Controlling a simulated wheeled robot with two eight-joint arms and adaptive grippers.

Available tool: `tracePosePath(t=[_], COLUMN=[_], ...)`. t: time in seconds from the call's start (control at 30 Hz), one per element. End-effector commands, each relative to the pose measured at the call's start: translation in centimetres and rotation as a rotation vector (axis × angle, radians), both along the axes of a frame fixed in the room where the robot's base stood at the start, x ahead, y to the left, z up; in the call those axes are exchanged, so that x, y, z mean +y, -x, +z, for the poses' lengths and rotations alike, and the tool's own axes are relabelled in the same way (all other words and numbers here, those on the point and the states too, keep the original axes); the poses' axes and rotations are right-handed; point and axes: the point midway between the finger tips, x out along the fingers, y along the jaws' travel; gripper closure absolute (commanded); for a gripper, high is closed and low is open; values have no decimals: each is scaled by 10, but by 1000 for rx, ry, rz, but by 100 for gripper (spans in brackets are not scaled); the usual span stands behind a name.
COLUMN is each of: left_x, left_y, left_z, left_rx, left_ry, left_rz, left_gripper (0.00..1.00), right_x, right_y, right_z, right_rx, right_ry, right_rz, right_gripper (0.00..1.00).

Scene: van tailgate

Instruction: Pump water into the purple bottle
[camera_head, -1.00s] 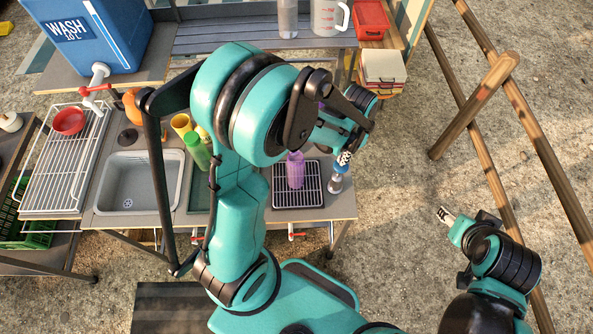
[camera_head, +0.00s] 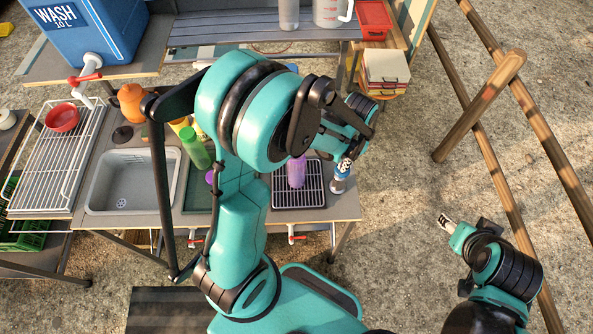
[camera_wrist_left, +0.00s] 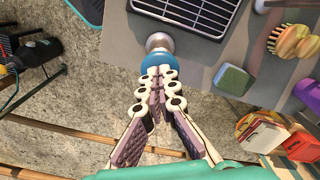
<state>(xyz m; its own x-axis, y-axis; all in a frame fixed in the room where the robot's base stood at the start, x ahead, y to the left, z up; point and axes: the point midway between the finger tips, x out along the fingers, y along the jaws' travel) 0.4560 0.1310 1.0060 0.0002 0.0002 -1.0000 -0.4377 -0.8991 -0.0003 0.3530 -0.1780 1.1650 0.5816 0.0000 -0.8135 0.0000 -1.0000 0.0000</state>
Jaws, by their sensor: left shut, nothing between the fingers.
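The purple bottle (camera_head: 297,172) stands upright on the black wire grate (camera_head: 312,199) at the counter's right part; my left arm hides its top. A silver piece with a blue top (camera_head: 339,184), which looks like the pump, stands at the counter's right edge beside the grate. My left gripper (camera_head: 345,166) is right at this blue top, shut and empty. In the left wrist view the shut fingertips (camera_wrist_left: 157,78) meet or overlap the blue collar (camera_wrist_left: 156,61); I cannot tell if they touch. My right gripper (camera_head: 444,222) hangs over open ground, away from the counter.
A sink (camera_head: 130,180), a green bottle (camera_head: 195,148) and a wire rack (camera_head: 60,165) lie left of my arm. A blue water container (camera_head: 90,30) and a jug (camera_head: 330,12) stand behind. Wooden poles (camera_head: 480,95) rise at right.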

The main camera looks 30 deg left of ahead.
Motion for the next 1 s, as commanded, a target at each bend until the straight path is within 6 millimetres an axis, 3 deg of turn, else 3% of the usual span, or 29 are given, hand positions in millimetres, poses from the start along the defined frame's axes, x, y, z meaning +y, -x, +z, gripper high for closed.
tracePosePath(t=[0.23, 0.6, 1.0], left_x=[0, 0, 0], left_y=[1, 1, 0], left_z=[8, 46, 46], left_rx=[1, 0, 0], left_ry=[0, 0, 0], left_rz=[0, 0, 0], left_gripper=[100, 100, 100], right_x=[0, 0, 0], right_y=[0, 0, 0], right_z=[7, 33, 33], right_rx=[0, 0, 0], right_ry=[0, 0, 0], right_rz=[0, 0, 0], right_gripper=[49, 49, 49])
